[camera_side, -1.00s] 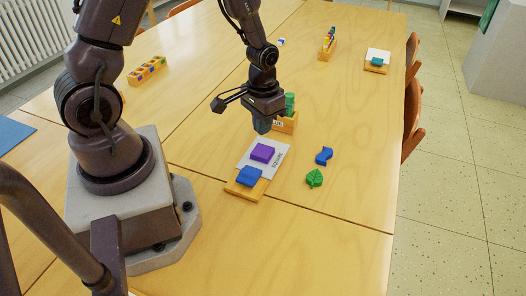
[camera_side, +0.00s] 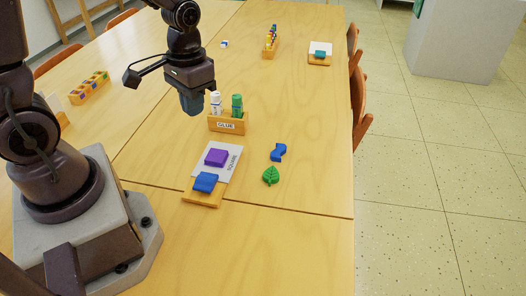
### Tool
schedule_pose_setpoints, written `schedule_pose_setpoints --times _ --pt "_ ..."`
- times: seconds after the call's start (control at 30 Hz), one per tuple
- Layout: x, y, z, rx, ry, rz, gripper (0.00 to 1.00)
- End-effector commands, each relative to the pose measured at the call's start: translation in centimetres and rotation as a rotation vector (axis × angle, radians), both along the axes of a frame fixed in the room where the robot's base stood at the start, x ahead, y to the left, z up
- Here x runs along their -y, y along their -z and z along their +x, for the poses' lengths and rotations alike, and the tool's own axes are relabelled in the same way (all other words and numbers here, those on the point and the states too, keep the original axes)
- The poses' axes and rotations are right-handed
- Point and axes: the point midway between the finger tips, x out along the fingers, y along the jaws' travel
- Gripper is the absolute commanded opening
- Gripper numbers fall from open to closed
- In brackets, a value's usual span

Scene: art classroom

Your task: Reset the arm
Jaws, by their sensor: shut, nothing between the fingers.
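My gripper (camera_side: 192,103) is in the upper middle of the side view, pointing down above the table (camera_side: 290,230). Its fingers are shut with nothing between them. It hangs just left of the wooden glue holder (camera_side: 236,126), apart from the purple and blue blocks below it in the picture.
A purple block (camera_side: 216,157) lies on a white card marked "SQUARE" (camera_side: 229,173), with a blue block (camera_side: 205,182) on the wooden stand (camera_side: 203,198). A blue curved piece (camera_side: 278,152) and green leaf (camera_side: 271,175) lie to the right. The front right table is clear.

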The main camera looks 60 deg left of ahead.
Motion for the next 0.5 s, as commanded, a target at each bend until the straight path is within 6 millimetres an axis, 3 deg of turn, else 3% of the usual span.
schedule_pose_setpoints --times 0.03,0.2,0.5 --pt "0.6 -2.1 -0.4 0.043 0.018 0.008 0.0" --pt "2.3 -7.5 -2.5 0.168 0.077 0.025 0.0" --pt "4.6 -14.0 -5.9 0.435 0.165 0.046 0.0"
